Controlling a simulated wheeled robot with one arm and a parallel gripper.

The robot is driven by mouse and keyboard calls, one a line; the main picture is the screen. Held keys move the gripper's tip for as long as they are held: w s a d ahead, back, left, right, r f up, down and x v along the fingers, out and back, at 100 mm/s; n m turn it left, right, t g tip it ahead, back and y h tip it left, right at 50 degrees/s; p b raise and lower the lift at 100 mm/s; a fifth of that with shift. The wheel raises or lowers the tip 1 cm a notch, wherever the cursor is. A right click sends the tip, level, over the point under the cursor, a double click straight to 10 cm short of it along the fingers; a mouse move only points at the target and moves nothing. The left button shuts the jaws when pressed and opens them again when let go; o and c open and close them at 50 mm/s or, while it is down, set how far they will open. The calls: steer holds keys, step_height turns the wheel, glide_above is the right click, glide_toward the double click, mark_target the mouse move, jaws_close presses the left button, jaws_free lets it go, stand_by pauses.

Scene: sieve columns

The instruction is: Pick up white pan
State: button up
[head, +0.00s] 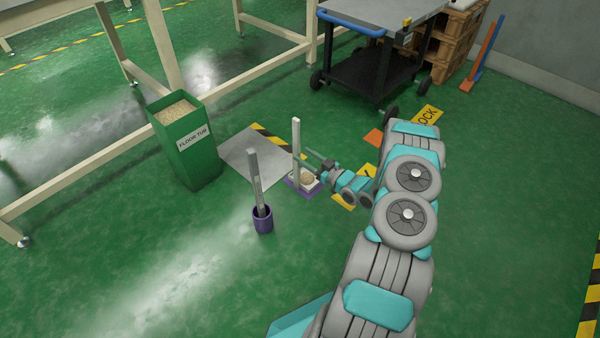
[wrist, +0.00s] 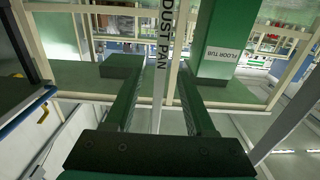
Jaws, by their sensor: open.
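The white pan (head: 296,140) has a tall upright white handle. Its low tray near the floor holds tan grain and stands on a purple base (head: 290,185). My gripper (head: 306,157) is open, level and close beside the handle in the head view. In the wrist view the handle (wrist: 159,75), with black "DUST PAN" lettering, stands between the two dark fingers of my gripper (wrist: 158,95), with gaps on both sides. The pan's tray is not seen in the wrist view, and my arm partly hides the area right of it in the head view.
A grey post (head: 253,175) stands in a purple cup (head: 262,220) to the left front. A green floor tub (head: 188,150) full of grain stands further left. A dark cart (head: 355,70) stands behind. The green floor in front is clear.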

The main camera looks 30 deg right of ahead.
steer(key=x, duration=0.7)
steer(key=shift+w, duration=0.2)
steer(key=shift+a, duration=0.1)
jaws_close()
stand_by(1.2)
